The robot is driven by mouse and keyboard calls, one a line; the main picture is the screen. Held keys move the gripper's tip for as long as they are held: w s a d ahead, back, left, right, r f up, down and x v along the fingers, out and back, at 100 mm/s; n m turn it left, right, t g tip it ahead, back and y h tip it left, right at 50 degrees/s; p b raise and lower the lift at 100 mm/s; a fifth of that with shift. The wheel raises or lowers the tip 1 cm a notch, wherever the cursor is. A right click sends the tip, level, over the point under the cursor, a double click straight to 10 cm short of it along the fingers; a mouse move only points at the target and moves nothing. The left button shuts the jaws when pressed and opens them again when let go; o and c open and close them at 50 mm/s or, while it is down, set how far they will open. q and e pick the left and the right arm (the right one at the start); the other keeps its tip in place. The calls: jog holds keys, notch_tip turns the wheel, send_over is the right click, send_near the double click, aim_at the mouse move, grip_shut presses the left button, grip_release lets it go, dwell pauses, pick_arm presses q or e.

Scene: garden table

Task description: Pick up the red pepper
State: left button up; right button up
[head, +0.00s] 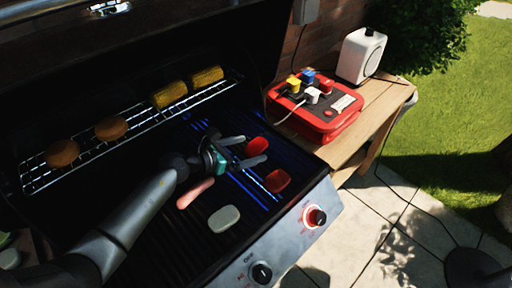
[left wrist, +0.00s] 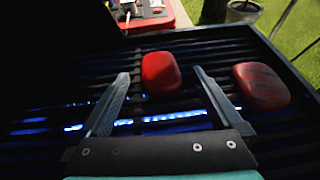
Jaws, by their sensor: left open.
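Two red, rounded pieces lie on the dark grill grate. One, smooth and plain red (head: 257,146), is at the back right and also shows in the left wrist view (left wrist: 160,72). The other red piece (head: 277,181) is nearer the front edge and has dark grill stripes in the left wrist view (left wrist: 262,86). I cannot tell for sure which is the pepper. My left gripper (head: 253,149) is open, low over the grate. Its fingers point at the plain piece, which appears between the fingertips in the left wrist view; contact cannot be told. My right gripper is not in view.
A pink sausage (head: 195,193) and a pale oval piece (head: 223,218) lie on the grate near my left arm. A raised rack (head: 90,152) holds patties and corn. A red case (head: 318,127) and a white device (head: 361,54) stand on the wooden side table (head: 385,103).

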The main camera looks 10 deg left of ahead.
aim_at(247, 151)
pick_arm(q)
jog(key=c, duration=1.4)
notch_tip(247, 151, up, 10)
jog(key=p, duration=0.5)
jog(key=shift+c, duration=0.2)
jog(key=s+r+m+g+h+b, duration=0.1)
jog(key=s+r+b, duration=0.2)
jog(key=s, duration=0.3)
jog(key=s+a+r+m+g+h+b, duration=0.1)
jog(key=s+r+m+g+h+b, duration=0.1)
jog(key=s+r, duration=0.3)
jog(key=shift+s+m+b, duration=0.3)
jog(key=shift+s+b, duration=0.3)
jog(key=shift+s, duration=0.55)
